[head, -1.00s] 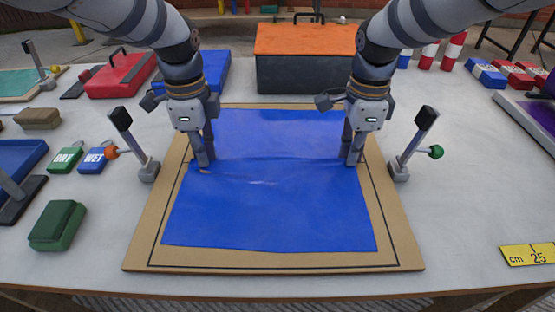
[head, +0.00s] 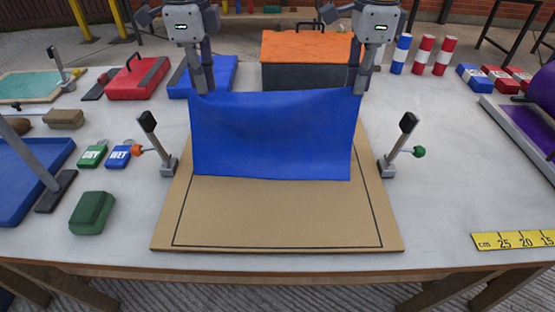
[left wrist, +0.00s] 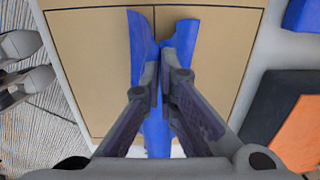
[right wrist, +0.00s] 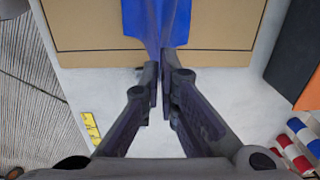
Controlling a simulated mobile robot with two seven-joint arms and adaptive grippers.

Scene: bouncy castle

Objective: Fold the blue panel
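The blue panel (head: 272,140) hangs between my two grippers, raised off the tan board (head: 270,215), with its upper edge held and its lower edge over the board's middle. My left gripper (head: 204,88) is shut on the panel's upper left corner. In the left wrist view its closed fingers (left wrist: 160,85) pinch the blue sheet. My right gripper (head: 357,88) is shut on the upper right corner. In the right wrist view its fingers (right wrist: 159,85) meet at the blue sheet's edge. Whether the lower edge touches the board cannot be told.
Clamp-like posts stand left (head: 160,145) and right (head: 400,147) of the board. A dark box with an orange lid (head: 305,60) stands behind. A green block (head: 92,212) and two small tags lie left. A yellow ruler (head: 512,240) lies at front right.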

